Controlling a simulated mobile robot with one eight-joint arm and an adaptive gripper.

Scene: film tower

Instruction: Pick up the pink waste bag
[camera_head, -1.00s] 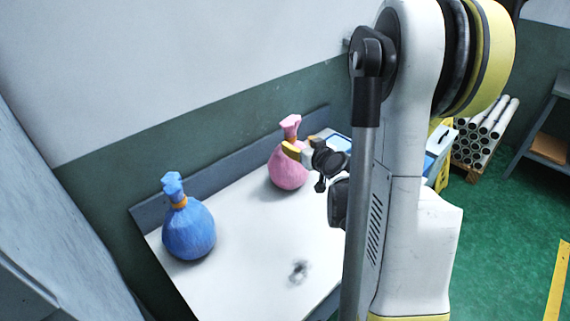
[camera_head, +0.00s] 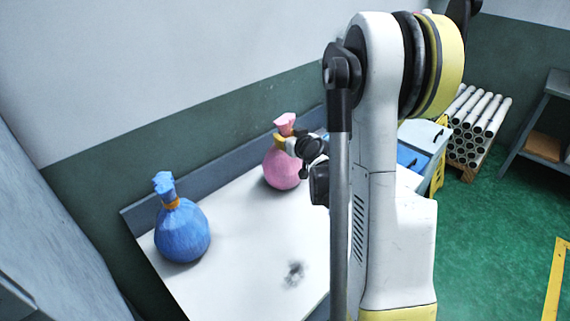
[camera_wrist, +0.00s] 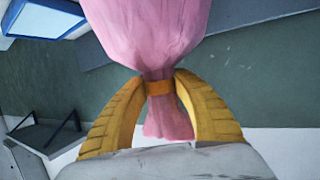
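The pink waste bag (camera_head: 282,172) stands on the white table near the back wall, its gathered top upright. In the wrist view the bag (camera_wrist: 145,30) fills the upper middle, with an orange band (camera_wrist: 160,87) around its neck. My gripper (camera_head: 281,141) is at the bag's neck.
A blue bag (camera_head: 182,235) stands on the white table (camera_head: 245,235) at the left. A dark smudge (camera_head: 295,272) marks the table front. A low grey board runs along the table's back. Behind my arm are a blue and white container (camera_head: 412,155) and stacked tubes (camera_head: 475,125).

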